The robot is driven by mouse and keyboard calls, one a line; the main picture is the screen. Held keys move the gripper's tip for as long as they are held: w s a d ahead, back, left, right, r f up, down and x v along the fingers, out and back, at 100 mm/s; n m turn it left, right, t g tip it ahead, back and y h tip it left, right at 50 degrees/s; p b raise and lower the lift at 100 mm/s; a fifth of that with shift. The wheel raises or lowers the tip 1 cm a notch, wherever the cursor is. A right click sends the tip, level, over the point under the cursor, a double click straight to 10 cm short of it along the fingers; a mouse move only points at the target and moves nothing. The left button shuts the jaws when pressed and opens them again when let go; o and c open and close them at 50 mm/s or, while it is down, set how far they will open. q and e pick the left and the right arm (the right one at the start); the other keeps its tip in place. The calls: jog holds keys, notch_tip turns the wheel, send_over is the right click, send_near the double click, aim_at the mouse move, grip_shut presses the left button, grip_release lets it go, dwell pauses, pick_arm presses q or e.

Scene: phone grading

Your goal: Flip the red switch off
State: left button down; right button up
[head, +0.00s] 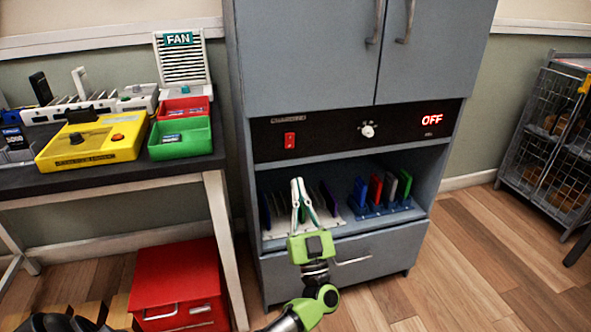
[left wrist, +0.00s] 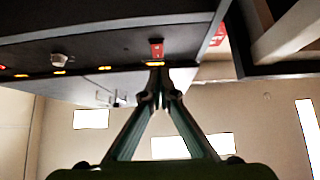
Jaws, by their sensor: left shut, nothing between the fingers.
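The red switch (head: 290,140) is on the left of the black control panel (head: 330,138) of the grey cabinet. My left gripper (head: 298,183) is shut and empty, in front of the open shelf and below the switch in the head view. In the left wrist view the shut fingertips (left wrist: 156,68) point toward the red switch (left wrist: 157,50), just below it in the picture. I cannot tell whether they touch it. My right gripper is not in view.
A round knob (head: 367,130) sits mid-panel. The shelf below holds a white rack (head: 335,222) and a blue rack (head: 385,211) with coloured phones. A table (head: 110,182) with a yellow box (head: 92,142) and bins stands left. A red drawer unit (head: 175,265) is on the floor.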

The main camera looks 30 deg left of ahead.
pick_arm(q)
jog(key=shift+f+v, duration=0.25)
jog(key=shift+v, duration=2)
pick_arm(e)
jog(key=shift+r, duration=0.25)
pick_arm(q)
jog(key=shift+w+a, duration=0.15)
jog(key=shift+a, duration=0.05)
